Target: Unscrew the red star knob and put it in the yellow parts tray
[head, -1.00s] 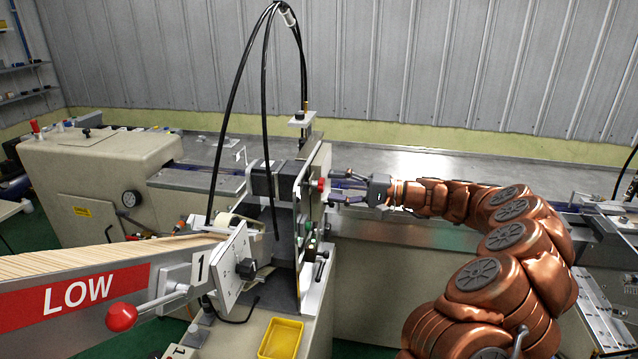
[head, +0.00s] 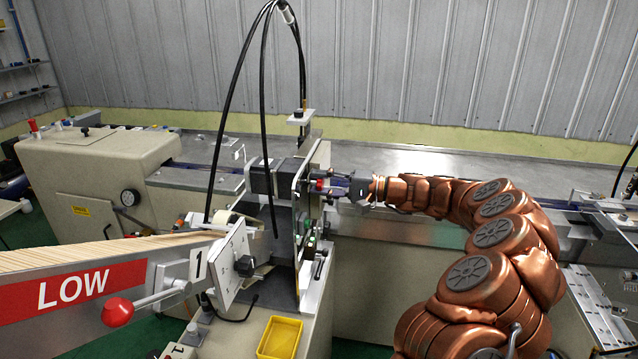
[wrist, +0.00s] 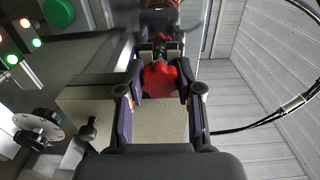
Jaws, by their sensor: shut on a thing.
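The red star knob (wrist: 160,82) sits between the two fingers of my gripper (wrist: 161,92) in the wrist view. The fingers are shut on it from both sides. In the head view the knob (head: 319,185) is a small red patch at the upright metal plate, partly hidden by my gripper (head: 328,186). I cannot tell whether it is still on its thread. The yellow parts tray (head: 297,345) lies low in the head view, on the machine's front ledge, and looks empty.
The upright plate (head: 305,240) stands just left of my gripper. A lever with a red ball (head: 117,312) and a LOW sign (head: 75,288) are at lower left. Black cables (head: 226,110) arch above. In the wrist view, a black hand knob (wrist: 38,128) and lit buttons are at left.

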